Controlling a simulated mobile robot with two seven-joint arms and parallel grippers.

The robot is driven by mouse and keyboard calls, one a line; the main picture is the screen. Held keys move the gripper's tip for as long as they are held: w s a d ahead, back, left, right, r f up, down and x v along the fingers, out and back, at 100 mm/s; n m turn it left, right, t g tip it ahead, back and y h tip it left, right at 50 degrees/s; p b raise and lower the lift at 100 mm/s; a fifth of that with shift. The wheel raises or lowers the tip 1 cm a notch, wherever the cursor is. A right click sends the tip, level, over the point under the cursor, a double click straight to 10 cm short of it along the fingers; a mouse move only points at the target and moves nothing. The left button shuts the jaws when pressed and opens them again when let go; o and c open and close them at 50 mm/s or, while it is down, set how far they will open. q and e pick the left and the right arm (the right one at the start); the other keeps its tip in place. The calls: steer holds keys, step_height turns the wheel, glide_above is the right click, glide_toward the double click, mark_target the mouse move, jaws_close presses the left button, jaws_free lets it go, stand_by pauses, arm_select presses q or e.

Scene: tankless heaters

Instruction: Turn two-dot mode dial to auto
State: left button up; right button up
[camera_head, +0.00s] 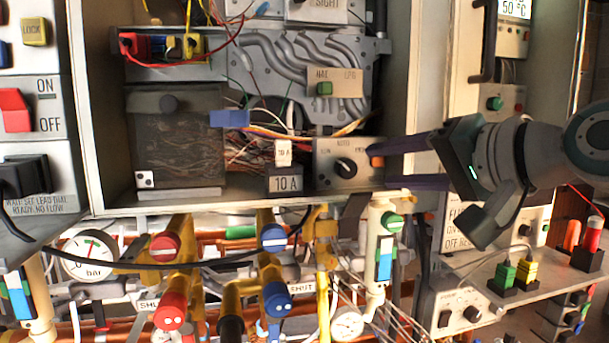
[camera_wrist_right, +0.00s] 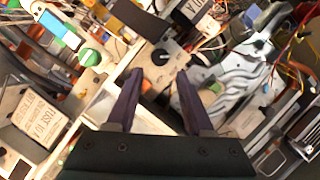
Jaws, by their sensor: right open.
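A round black dial (camera_head: 346,167) sits on a light panel (camera_head: 325,178) at the lower right of the open cabinet. Small lettering arcs over the dial, too small to read surely, and I cannot tell the pointer's exact setting. A white tag with two dots (camera_head: 144,179) is on the dark box to the left. My right gripper (camera_head: 379,168) is open just right of the dial panel, its fingers pointing left. In the right wrist view the black dial (camera_wrist_right: 160,57) lies ahead, between and beyond the open fingertips (camera_wrist_right: 159,74), not gripped. My left gripper is out of view.
A "10 A" block (camera_head: 285,184) and loose wires stand left of the dial panel. A panel with a green switch (camera_head: 324,88) is above. Pipes with red (camera_head: 171,310) and blue (camera_head: 277,298) valve handles run below. The cabinet's right wall (camera_head: 402,90) is close to my gripper.

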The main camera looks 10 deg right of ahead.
mark_target(350, 169)
steer(key=x, duration=0.8)
steer(key=shift+a+r, duration=0.1)
steer(key=shift+s, duration=0.1)
jaws_close()
